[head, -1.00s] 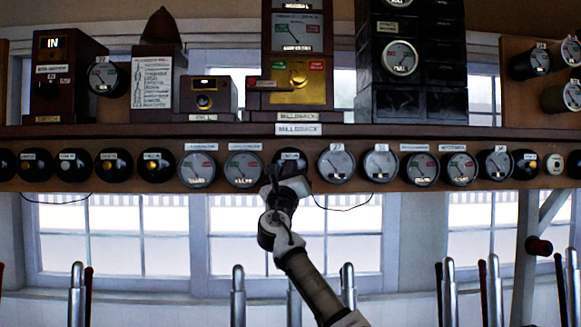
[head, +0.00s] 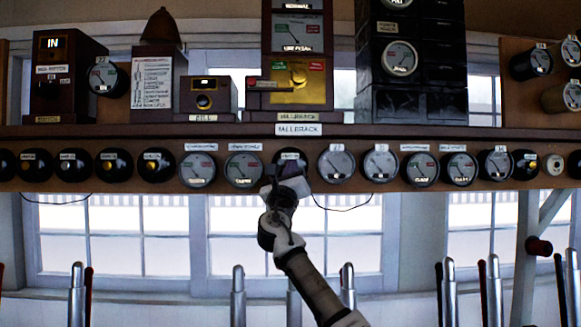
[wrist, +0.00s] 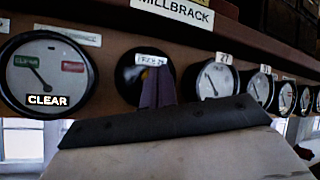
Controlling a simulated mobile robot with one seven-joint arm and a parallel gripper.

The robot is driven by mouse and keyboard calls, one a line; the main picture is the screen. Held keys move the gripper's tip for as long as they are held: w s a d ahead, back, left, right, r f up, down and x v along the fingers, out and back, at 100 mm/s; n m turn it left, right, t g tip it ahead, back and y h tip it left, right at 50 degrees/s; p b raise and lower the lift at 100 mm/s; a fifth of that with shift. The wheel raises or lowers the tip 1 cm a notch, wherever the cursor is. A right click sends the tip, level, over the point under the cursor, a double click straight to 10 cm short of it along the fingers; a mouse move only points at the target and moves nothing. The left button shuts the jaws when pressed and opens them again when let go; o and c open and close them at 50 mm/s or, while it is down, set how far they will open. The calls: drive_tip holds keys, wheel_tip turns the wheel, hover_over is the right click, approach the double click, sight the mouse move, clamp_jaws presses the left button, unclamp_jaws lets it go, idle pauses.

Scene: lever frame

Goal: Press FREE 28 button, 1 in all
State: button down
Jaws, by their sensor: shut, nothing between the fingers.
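The FREE 28 button is on a black round unit (wrist: 128,76) with a small white label at its top, in the shelf-front row in the wrist view. Its black unit also shows in the head view (head: 290,155), mostly behind my gripper. My gripper (wrist: 158,88) is shut and empty, its fingers pointing up at the lower part of this unit and covering part of its face. The button's centre is partly hidden, and I cannot tell whether the fingers touch it. In the head view my gripper (head: 284,174) is just below the unit.
A CLEAR dial (wrist: 45,75) is left of the unit and a dial labelled 27 (wrist: 216,80) is right of it. The wooden shelf (head: 100,132) runs above with boxes on it. Several metal levers (head: 238,295) stand below.

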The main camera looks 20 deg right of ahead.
drive_tip(key=shift+w, duration=0.15)
drive_tip(key=shift+w+d+p, duration=0.1)
drive_tip(key=shift+w+p, duration=0.15)
drive_tip(key=shift+p, duration=0.1)
drive_tip(key=shift+w+d+p, duration=0.15)
drive_tip(key=shift+w+p, duration=0.25)
idle(0.6)
drive_tip(key=shift+s, duration=0.1)
drive_tip(key=shift+s+a+b, duration=0.25)
drive_tip(key=shift+s+b, duration=0.1)
drive_tip(key=shift+s, duration=0.4)
drive_tip(key=s+b, duration=0.1)
drive_tip(key=s, duration=0.1)
drive_tip(key=s+a, duration=0.1)
drive_tip(key=s, duration=0.1)
drive_tip(key=shift+s+a+b, duration=0.15)
drive_tip(key=shift+s+b, duration=0.25)
